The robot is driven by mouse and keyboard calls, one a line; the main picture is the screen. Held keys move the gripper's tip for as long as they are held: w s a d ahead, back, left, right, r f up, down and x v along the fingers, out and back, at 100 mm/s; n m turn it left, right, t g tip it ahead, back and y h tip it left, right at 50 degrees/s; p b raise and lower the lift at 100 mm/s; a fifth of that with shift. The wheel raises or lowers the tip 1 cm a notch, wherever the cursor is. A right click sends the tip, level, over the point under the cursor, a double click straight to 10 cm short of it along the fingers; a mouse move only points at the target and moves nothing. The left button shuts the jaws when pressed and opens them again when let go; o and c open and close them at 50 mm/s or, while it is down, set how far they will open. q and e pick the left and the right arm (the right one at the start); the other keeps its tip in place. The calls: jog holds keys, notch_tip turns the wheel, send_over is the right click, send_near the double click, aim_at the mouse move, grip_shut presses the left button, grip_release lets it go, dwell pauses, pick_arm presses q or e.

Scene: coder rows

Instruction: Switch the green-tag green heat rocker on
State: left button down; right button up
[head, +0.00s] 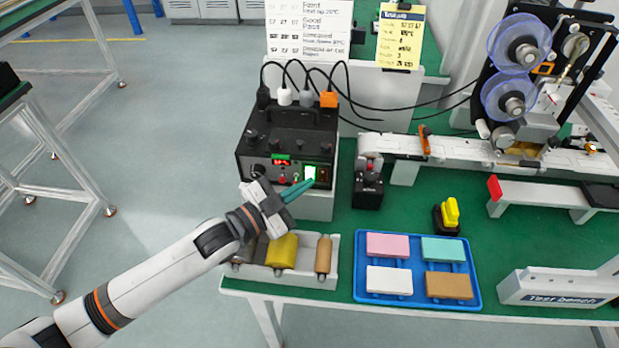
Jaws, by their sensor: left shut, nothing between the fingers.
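A rocker (310,172) at the right of the panel glows bright green-white. A darker rocker (325,174) sits to its right. I cannot make out a separate green tag. My left gripper (308,184) comes in from the lower left, with its teal fingers shut and empty. The fingertips are just below the glowing rocker in the picture; I cannot tell whether they touch it. My right gripper is not in view.
A tray of rollers (332,282) lies below the left gripper. A blue tray (361,296) with several coloured blocks is to its right. A small black box (368,188) stands right of the control box. Cables rise behind the panel. Bare green bench shows between these things.

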pick_arm(q)
jog(key=shift+s, duration=0.15)
jog(key=shift+s+r+p, duration=0.1)
jog(key=shift+s+p, duration=0.4)
jog(key=shift+s, duration=0.1)
jog(key=s+p, duration=0.1)
jog(key=s, duration=0.1)
jog(key=s+p, duration=0.1)
jog(key=s, duration=0.1)
jog(key=shift+r, duration=0.4)
jog(key=shift+s+a+p, duration=0.1)
jog(key=shift+s+p, duration=0.3)
jog(key=shift+s, duration=0.1)
